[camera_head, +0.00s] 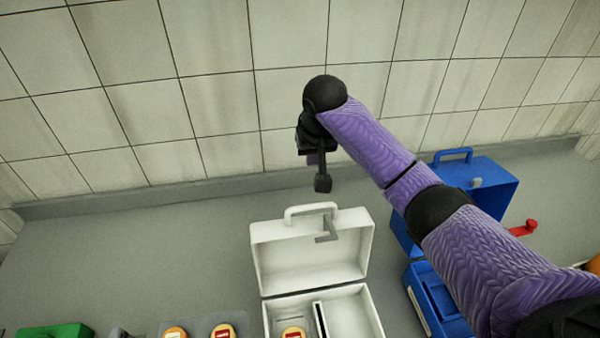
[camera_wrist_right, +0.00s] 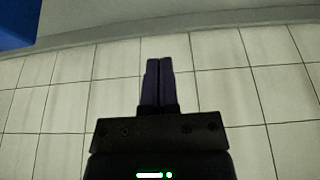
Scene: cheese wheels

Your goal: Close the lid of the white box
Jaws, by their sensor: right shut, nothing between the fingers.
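The white box (camera_head: 375,318) stands on the grey counter at the bottom middle of the head view. Its lid (camera_head: 308,250) is open and stands up at the back, with a handle on its top edge. A round orange cheese piece lies in the box's left part, beside a divider. My right gripper (camera_head: 322,185) is above and behind the lid, apart from it, near the tiled wall. In the right wrist view its two fingers (camera_wrist_right: 158,82) are together with nothing between them. My left gripper is not in view.
An open blue box (camera_head: 485,185) stands to the right, partly behind my right arm, with a red handle-like thing (camera_head: 524,228) beside it. A green thing (camera_head: 55,331) and round cheeses (camera_head: 222,332) are at the bottom left. The counter (camera_head: 130,250) left of the lid is clear.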

